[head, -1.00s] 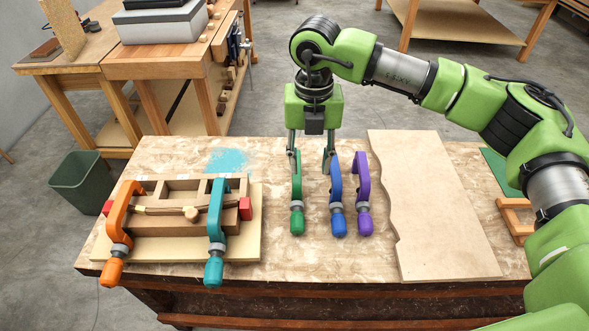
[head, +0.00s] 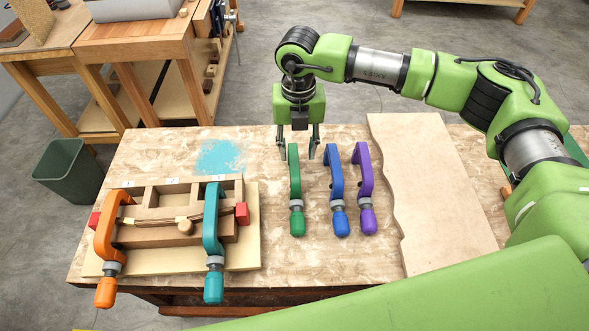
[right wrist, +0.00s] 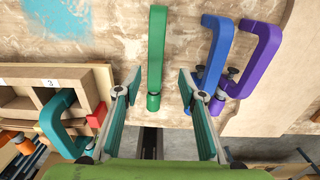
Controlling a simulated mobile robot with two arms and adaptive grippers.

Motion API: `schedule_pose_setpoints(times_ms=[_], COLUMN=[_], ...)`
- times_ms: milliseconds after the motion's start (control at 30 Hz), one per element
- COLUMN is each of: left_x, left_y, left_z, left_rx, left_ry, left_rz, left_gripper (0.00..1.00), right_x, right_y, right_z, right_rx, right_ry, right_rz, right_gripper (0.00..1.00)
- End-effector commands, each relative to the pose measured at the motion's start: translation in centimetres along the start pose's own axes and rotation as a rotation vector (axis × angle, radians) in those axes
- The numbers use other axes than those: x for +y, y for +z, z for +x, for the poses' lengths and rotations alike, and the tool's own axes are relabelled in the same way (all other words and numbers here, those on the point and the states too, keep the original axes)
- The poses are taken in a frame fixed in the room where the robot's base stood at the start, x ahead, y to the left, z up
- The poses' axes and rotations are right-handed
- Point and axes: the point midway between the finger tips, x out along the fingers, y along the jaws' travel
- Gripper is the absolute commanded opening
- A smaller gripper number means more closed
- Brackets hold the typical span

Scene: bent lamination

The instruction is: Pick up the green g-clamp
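The green g-clamp (head: 295,190) lies on the workbench with its handle toward the near edge; it also shows in the right wrist view (right wrist: 157,45). My right gripper (head: 298,152) is open and empty at the clamp's far end. In the right wrist view its fingers (right wrist: 158,88) are apart, with the green clamp lined up between them. The head view does not show clearly how high the fingertips are above the bench. My left gripper is not in view.
A blue clamp (head: 338,190) and a purple clamp (head: 364,188) lie close to the right. An orange clamp (head: 108,235) and a teal clamp (head: 211,235) sit on a wooden assembly at left. A wavy-edged board (head: 430,200) lies at right.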

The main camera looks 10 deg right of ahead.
Motion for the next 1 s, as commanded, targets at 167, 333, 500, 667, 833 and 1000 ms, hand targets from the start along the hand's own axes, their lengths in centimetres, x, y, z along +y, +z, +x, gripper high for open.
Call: schedule_pose_setpoints(times_ms=[167, 333, 500, 667, 833, 1000], left_x=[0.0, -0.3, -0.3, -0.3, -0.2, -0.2], left_y=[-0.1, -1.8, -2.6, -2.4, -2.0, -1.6], left_z=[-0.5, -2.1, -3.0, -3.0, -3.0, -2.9], left_rx=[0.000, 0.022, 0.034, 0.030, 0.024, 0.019], left_ry=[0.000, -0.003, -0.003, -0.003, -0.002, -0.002], left_rz=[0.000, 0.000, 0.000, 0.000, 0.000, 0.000], left_gripper=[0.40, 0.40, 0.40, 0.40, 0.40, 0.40], right_x=[0.1, 0.5, 0.7, 0.7, 0.7, 0.7], right_y=[-0.1, -0.5, -0.6, -0.5, -0.5, -0.5], right_z=[1.2, 2.9, 5.4, 6.3, 6.4, 6.4], right_rx=[0.000, 0.004, 0.001, -0.002, -0.002, -0.001], right_ry=[0.000, -0.002, -0.001, 0.000, 0.000, 0.000], right_rz=[-0.001, -0.001, 0.000, -0.001, -0.001, -0.001], right_gripper=[0.37, 0.37, 0.37, 0.37, 0.37, 0.37])
